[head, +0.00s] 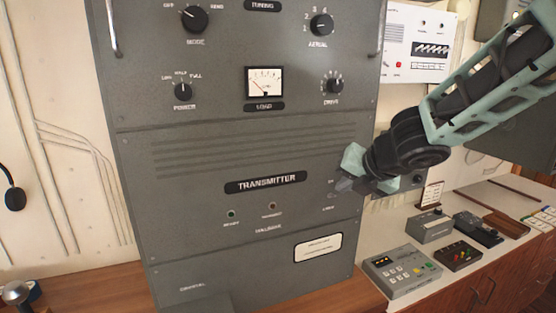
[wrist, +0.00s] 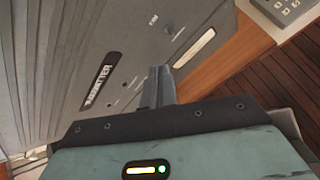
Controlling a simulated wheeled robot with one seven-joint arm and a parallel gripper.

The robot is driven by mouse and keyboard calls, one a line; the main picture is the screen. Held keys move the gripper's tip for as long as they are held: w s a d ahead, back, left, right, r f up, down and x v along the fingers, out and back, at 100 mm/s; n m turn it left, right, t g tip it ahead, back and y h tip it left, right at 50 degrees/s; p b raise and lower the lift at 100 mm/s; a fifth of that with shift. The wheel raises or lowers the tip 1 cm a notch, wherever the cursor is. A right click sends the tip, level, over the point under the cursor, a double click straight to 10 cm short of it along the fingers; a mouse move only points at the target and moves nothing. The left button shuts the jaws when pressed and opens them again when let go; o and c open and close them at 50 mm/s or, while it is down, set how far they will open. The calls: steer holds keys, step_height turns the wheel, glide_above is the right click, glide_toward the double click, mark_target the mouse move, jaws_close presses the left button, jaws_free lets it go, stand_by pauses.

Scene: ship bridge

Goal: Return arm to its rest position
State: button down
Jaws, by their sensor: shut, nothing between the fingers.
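My arm reaches in from the upper right of the head view. My gripper (head: 352,184) is shut and empty, in front of the right part of a tall grey transmitter cabinet (head: 215,215). In the wrist view my gripper (wrist: 160,75) shows its closed fingers close to the cabinet's front panel (wrist: 60,60). I cannot tell whether the fingertips touch the panel. The gripper hides part of the panel's right side, near the "LINES"-like label.
A counter (head: 385,235) to the right bears a grey keypad unit (head: 402,272), a dark box with coloured buttons (head: 457,256) and other devices. A white wall panel (head: 415,45) is behind my arm. A black handset (head: 14,198) hangs at the left.

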steer(key=s+a+f+m+g+h+b, duration=0.1)
steer(key=s+f+m+g+b, duration=0.2)
steer(key=s+f+m, duration=0.4)
steer(key=s+a+f+m+g+h+b, duration=0.1)
steer(key=s+f+m+b, duration=0.5)
steer(key=s, duration=0.8)
steer(key=s+a+f+m+g+b, duration=0.1)
steer(key=s+f+m+g+b, duration=0.3)
steer(key=s+f+m, duration=0.5)
steer(key=s+m, duration=0.2)
steer(key=shift+a+f+m+g+h+b, duration=0.3)
steer(key=shift+f+h, duration=0.1)
steer(key=c, duration=2.1)
jaws_free()
steer(key=shift+c, duration=0.2)
